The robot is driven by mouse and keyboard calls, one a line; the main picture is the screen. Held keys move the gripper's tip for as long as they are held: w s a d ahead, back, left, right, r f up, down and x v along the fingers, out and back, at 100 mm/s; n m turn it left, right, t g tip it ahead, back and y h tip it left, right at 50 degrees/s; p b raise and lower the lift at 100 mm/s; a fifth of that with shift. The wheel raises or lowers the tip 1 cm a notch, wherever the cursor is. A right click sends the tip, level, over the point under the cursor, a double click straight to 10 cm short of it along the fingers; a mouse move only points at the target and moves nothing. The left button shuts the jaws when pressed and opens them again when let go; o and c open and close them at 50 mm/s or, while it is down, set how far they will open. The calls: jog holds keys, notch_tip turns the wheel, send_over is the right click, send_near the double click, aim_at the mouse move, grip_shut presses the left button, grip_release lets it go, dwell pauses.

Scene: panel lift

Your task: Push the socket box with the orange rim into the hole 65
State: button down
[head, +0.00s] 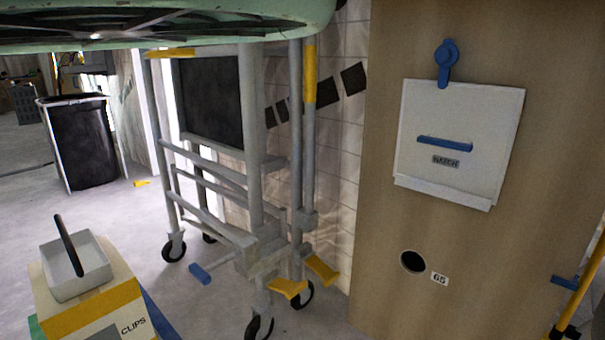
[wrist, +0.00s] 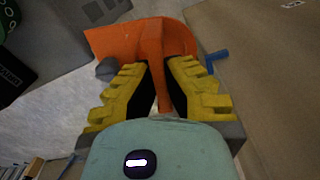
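In the head view the round dark hole (head: 413,262) is low in the wooden panel (head: 470,270), with a white label 65 (head: 439,279) at its right. In the wrist view my gripper (wrist: 157,68) has its yellow fingers drawn in around an orange piece (wrist: 118,40). A narrow orange part runs back between the dark finger pads, and a broad orange part spreads beyond the fingertips. I cannot tell whether this is the rim of the socket box; no box body shows clearly. My gripper is not visible in the head view, so its distance from the hole is unclear.
A white hatch (head: 457,140) with a blue handle and a blue latch (head: 446,60) is above the hole. A grey wheeled frame (head: 250,150) stands left of the panel. A CLIPS box (head: 90,295) is at lower left, a black bin (head: 82,140) behind. A yellow pole (head: 580,285) is at right.

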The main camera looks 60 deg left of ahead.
notch_tip(320, 180, down, 9)
jog(key=b, duration=0.7)
jog(key=s+a+f+n+h, duration=0.15)
jog(key=a+f, duration=0.25)
jog(key=a, duration=0.5)
jog(key=s+a+f+n+h, duration=0.1)
jog(key=a+f+n, duration=0.1)
jog(key=a+f, duration=0.5)
jog(key=s+a+f+n+t+h, duration=0.2)
jog(key=s+a+f, duration=0.3)
jog(key=s, duration=0.4)
jog(key=s+a+f+n+t+h, duration=0.2)
jog(key=s+a+f+t+h, duration=0.1)
jog(key=s+a+f, duration=0.3)
jog(key=s+f+t, duration=0.1)
jog(key=s+f, duration=0.1)
jog(key=s, duration=0.1)
jog(key=shift+s+a+p, duration=0.2)
jog(key=shift+s+p, duration=0.15)
jog(key=shift+p, duration=0.05)
jog(key=shift+f+n+t, duration=0.15)
jog(key=shift+n+t, duration=0.1)
jog(key=shift+t, duration=0.05)
jog(key=shift+s+d+f+h, duration=0.1)
jog(key=shift+s+f+h, duration=0.05)
jog(key=shift+s+h, duration=0.1)
